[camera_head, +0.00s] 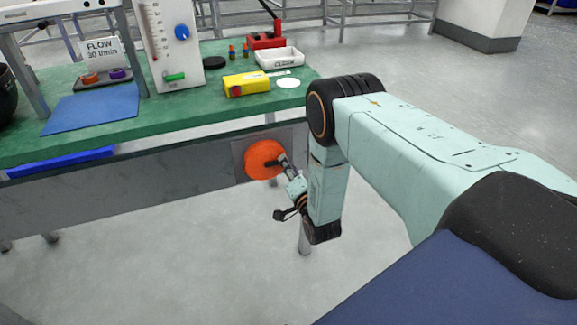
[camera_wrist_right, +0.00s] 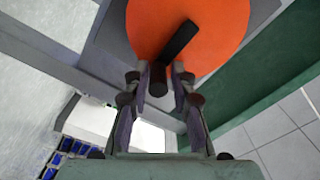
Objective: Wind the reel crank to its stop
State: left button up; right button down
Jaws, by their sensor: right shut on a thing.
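The reel is an orange disc (camera_head: 264,159) on a grey plate on the front of the green table. It also shows in the right wrist view (camera_wrist_right: 215,25), with a black crank arm (camera_wrist_right: 180,40) across its face. My right gripper (camera_head: 283,162) reaches the reel from the right. In the wrist view its two fingers (camera_wrist_right: 166,84) close on the black crank handle (camera_wrist_right: 158,80) at the lower end of the crank arm. The head view shows the crank only partly, behind the fingers. My left gripper is in neither view.
The green table (camera_head: 200,113) carries a yellow box (camera_head: 246,84), a white tray (camera_head: 280,59), a blue mat (camera_head: 92,108) and a flow panel (camera_head: 168,40) with a blue knob. The floor in front is clear.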

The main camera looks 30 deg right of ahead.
jog(key=c, duration=1.3)
grip_release()
jog(key=shift+s+a+f, duration=0.15)
jog(key=shift+f, duration=0.3)
jog(key=shift+r, duration=0.3)
jog(key=v, duration=1.2)
jog(key=shift+f, duration=0.2)
